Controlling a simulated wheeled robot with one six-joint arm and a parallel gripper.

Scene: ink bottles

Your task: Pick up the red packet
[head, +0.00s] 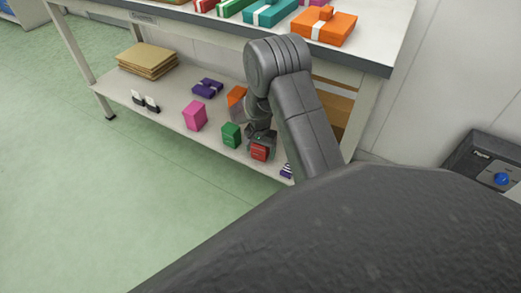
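A small red packet (260,153) is at the front edge of the lower shelf (168,110), right of a green packet (231,135). My arm reaches down in front of the bench to the lower shelf. My gripper (262,136) is right at the top of the red packet and overlaps it in the picture. The fingers are small and partly hidden, so I cannot tell whether they grip the packet or whether it touches the shelf. Another red item (204,5) shows partly on the bench top at the upper edge.
The lower shelf also holds a pink box (195,116), a purple packet (207,88), an orange packet (236,97), brown folders (147,59) and small black-and-white bottles (145,102). Wrapped boxes, including an orange one (324,27), line the bench top. Green floor at left is clear.

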